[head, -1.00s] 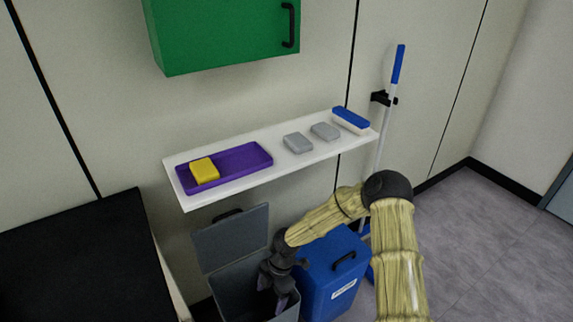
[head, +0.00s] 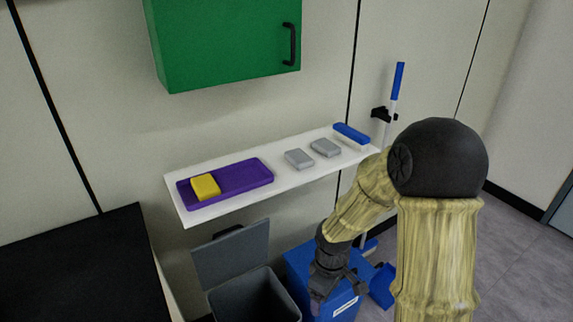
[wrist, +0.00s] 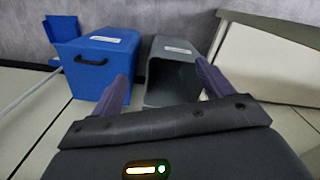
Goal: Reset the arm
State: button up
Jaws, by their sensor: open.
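My gripper (wrist: 163,85) is open in the wrist view, with its two purple-grey fingers apart and nothing between them. In the head view my gripper (head: 325,298) hangs low in front of the blue bin (head: 300,265), to the right of the open grey bin (head: 240,285). The blue bin is closed and shows a white label and dark handle in the wrist view (wrist: 98,65). The grey bin has its lid raised. In the wrist view the grey bin (wrist: 172,75) lies beyond the fingers, and its inside is dark.
A white shelf (head: 225,208) holds a purple tray (head: 245,175) with a yellow block (head: 205,187), two grey blocks (head: 299,158) and a blue-topped brush (head: 351,133). A green cabinet (head: 222,45) hangs above. A dark-topped counter (head: 75,270) stands at left.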

jog(key=s+d+r+m+t, duration=0.3)
jog(key=s+d+r+m, duration=0.35)
jog(key=r+m, duration=0.4)
jog(key=w+p+v, duration=0.2)
jog(key=p+v, duration=0.7)
jog(key=w+r+p+v, duration=0.1)
jog(key=w+p+v, duration=0.1)
jog(key=p+v, duration=0.7)
jog(key=shift+a+p, duration=0.45)
jog(key=shift+p, duration=0.35)
jog(key=shift+w, duration=0.15)
jog(key=shift+c, duration=0.5)
